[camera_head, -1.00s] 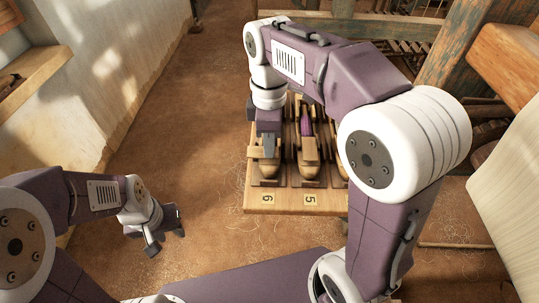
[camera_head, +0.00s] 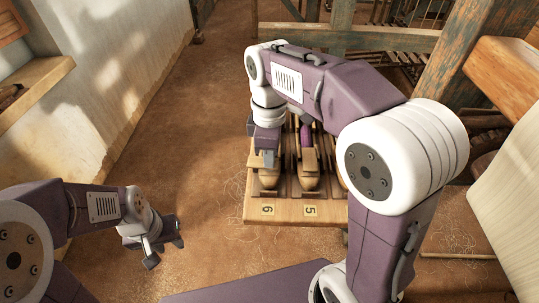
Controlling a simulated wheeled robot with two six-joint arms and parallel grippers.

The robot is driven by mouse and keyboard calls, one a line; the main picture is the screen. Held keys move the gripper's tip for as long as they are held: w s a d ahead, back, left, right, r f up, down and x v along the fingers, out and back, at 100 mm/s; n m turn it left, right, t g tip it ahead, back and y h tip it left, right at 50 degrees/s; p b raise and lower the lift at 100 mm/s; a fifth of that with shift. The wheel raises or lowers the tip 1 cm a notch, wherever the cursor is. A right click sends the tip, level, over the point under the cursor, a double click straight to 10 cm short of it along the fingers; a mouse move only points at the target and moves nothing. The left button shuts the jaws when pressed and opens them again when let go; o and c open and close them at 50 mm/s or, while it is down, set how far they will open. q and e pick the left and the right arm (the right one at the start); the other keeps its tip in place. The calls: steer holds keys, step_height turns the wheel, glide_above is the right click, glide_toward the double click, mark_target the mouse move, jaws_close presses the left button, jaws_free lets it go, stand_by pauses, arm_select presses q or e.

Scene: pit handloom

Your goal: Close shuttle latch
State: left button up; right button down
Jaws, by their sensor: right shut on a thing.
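A wooden shuttle (camera_head: 269,181) lies in the slot marked 6 of a wooden rack (camera_head: 290,217), its near tip showing below my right gripper. My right gripper (camera_head: 267,160) reaches down over this shuttle from above and is shut on its small wooden latch. The jaws and arm hide most of the latch and the far part of the shuttle, so I cannot tell how far the latch is turned. A second shuttle (camera_head: 309,180) with purple thread (camera_head: 306,135) lies in slot 5. My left gripper (camera_head: 166,248) is open and empty above the floor at the lower left.
Loom beams (camera_head: 350,40) stand behind the rack, with a thick post (camera_head: 465,60) at the upper right. Pale cloth (camera_head: 515,165) is at the right. A plaster wall (camera_head: 110,70) runs along the left.

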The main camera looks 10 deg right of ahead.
steer(key=m+p, duration=1)
steer(key=p, duration=0.1)
steer(key=shift+r+m, duration=0.3)
steer(key=m+p, duration=0.3)
steer(key=m, duration=0.1)
steer(key=shift+f, duration=0.1)
steer(key=shift+f+m+p, duration=0.15)
steer(key=shift+m+p, duration=0.8)
steer(key=shift+m, duration=0.15)
steer(key=c, duration=1.8)
jaws_free()
